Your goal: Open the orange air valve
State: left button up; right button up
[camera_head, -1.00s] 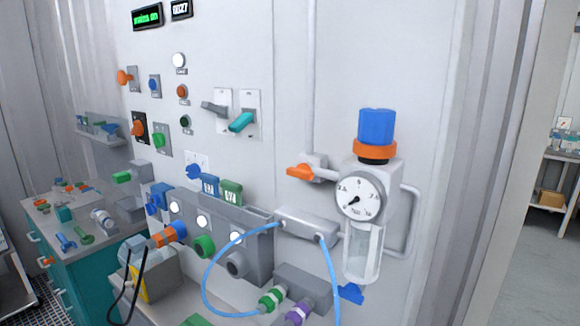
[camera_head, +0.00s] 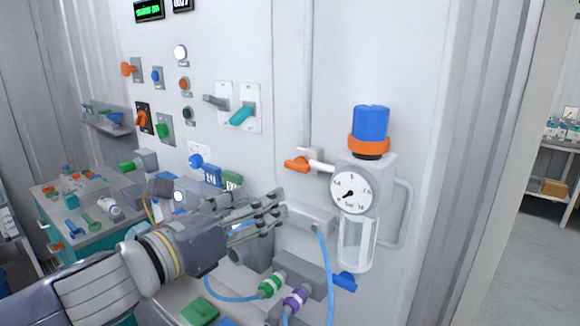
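The orange air valve (camera_head: 297,164) is a small lever on a pipe fitting on the white wall panel, left of the pressure gauge (camera_head: 352,191). Its handle points left and slightly down, roughly crosswise to the vertical pipe. My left gripper (camera_head: 277,207) reaches in from the lower left, with its fingers below and slightly left of the valve and apart from it. The fingers are spread, and nothing shows between them. My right gripper is not in view.
A blue-capped regulator (camera_head: 371,125) with a clear bowl stands right of the valve. A blue hose (camera_head: 327,262) and green and purple connectors (camera_head: 295,299) lie below. A teal lever (camera_head: 242,115) sits up left.

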aim_at(294, 165)
pick_arm(q)
jog(key=w+d+r+m+p, duration=0.1)
jog(key=w, duration=0.1)
jog(key=w+d+r+m+p, duration=0.1)
jog(key=w+d, duration=0.1)
jog(key=w+d+r+m+p, duration=0.1)
jog(key=w+d, duration=0.1)
jog(key=w, duration=0.1)
jog(key=shift+r+h, duration=0.15)
jog(key=shift+h, duration=0.15)
jog(key=shift+w+d, duration=0.4)
jog(key=shift+w, duration=0.05)
jog(key=c, duration=1.1)
